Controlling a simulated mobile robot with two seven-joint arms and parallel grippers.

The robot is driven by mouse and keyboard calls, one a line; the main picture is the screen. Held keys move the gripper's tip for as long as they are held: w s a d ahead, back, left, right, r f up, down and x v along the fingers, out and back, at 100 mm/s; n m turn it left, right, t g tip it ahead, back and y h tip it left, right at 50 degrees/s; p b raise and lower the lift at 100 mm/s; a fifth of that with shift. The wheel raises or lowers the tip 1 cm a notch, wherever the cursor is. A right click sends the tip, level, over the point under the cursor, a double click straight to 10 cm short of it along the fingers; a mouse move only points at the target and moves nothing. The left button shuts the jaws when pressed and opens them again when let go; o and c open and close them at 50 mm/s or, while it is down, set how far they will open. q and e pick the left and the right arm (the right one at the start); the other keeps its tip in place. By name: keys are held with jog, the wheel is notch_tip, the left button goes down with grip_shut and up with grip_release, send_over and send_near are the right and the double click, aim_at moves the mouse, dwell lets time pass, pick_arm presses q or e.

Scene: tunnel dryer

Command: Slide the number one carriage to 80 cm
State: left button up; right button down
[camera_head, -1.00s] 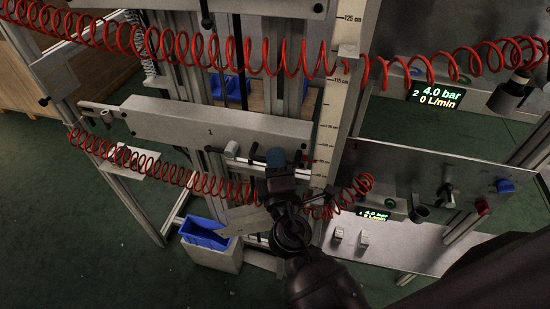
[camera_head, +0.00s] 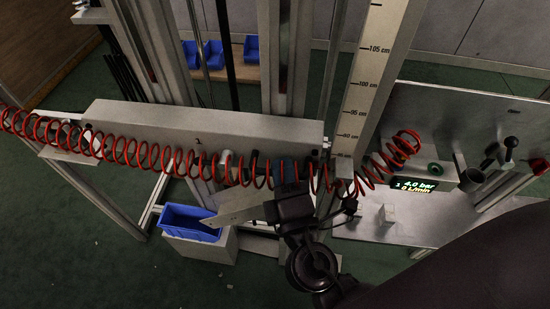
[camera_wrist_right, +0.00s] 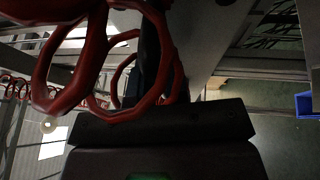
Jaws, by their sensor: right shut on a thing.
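The number one carriage (camera_head: 245,128) is a long grey beam marked "1", lying across the upright rails in the head view. The scale (camera_head: 366,98) stands at its right end. Its labels run from 105 cm down to about 85 cm. The carriage's right end is beside the lowest labels, but the exact reading is unclear. My right gripper (camera_head: 287,178) is shut at the carriage's right front, around the blue handle, which is mostly hidden by red hose coils and the gripper. In the right wrist view, red coils and the dark gripper body (camera_wrist_right: 160,125) hide the grip. My left gripper is out of view.
A red coiled hose (camera_head: 110,150) runs across the carriage front and past my right gripper. A panel (camera_head: 455,120) with knobs and a display reading 4.0 bar (camera_head: 417,184) is at the right. A blue bin (camera_head: 190,222) stands below the carriage.

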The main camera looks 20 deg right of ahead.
pick_arm(q)
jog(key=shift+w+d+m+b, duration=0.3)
jog(key=shift+b, duration=0.15)
pick_arm(e)
notch_tip(320, 180, down, 2)
jog(key=shift+s, duration=0.1)
jog(key=c, duration=1.1)
grip_release()
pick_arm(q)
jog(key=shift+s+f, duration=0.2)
pick_arm(e)
jog(key=shift+r, duration=0.15)
